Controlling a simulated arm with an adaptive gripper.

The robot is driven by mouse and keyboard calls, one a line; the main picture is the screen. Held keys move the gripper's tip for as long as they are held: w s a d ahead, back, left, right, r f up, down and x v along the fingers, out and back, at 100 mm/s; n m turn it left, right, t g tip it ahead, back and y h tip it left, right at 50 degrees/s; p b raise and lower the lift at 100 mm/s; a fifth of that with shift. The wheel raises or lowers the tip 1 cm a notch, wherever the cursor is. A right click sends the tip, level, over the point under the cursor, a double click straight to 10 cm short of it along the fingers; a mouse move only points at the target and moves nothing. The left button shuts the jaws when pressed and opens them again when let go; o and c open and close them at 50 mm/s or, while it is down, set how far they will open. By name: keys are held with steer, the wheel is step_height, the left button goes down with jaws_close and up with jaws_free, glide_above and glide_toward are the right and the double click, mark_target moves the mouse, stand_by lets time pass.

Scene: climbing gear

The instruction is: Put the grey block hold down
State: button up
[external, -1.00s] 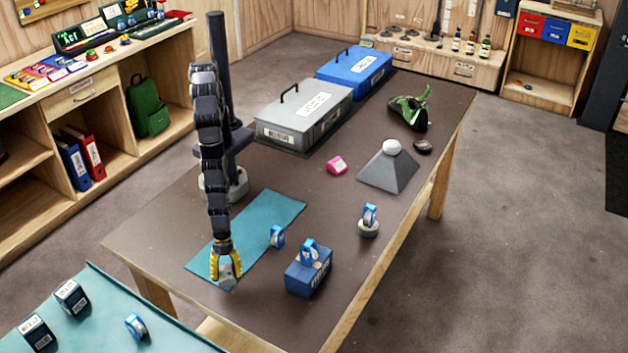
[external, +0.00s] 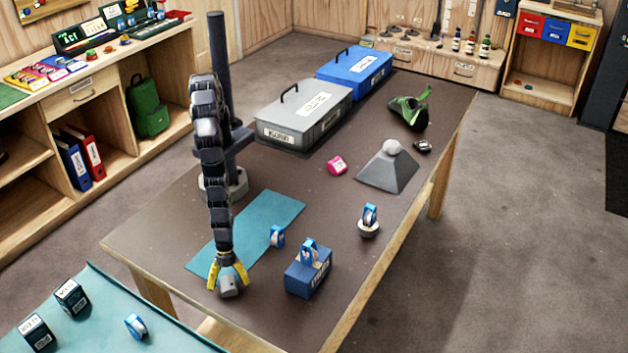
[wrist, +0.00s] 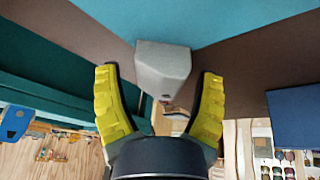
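The grey block hold (external: 229,287) is on the brown table (external: 290,210), near the front corner of the teal mat (external: 262,222). My gripper (external: 229,274) is over it with its yellow fingers spread. In the wrist view the block (wrist: 163,68) sits between and just beyond the fingertips of my gripper (wrist: 158,80), with a visible gap on each side. I cannot see its underside.
A blue box (external: 308,278) with a blue-and-white tape roll on top stands just right of my gripper. Another roll (external: 277,236) is at the mat's right edge. A grey pyramid (external: 388,172) and a pink block (external: 337,166) are farther back.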

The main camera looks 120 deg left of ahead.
steer(key=v, duration=1.1)
steer(key=a+r+n+g+y, duration=0.1)
steer(key=a+r+n+y, duration=0.1)
steer(key=a+r, duration=0.55)
steer(key=a+r+n+y, duration=0.2)
steer(key=a+r+n, duration=0.15)
steer(key=a, duration=0.75)
steer(key=s+a+r+n+g, duration=0.1)
steer(key=s+a+r, duration=0.3)
steer(key=s+a, duration=0.1)
steer(key=s+a+r+n+g, duration=0.2)
steer(key=s+a+r, duration=0.2)
steer(key=s, duration=0.4)
steer(key=shift+s+a+r, duration=0.3)
steer(key=shift+a+r, duration=0.05)
steer(key=shift+r, duration=0.05)
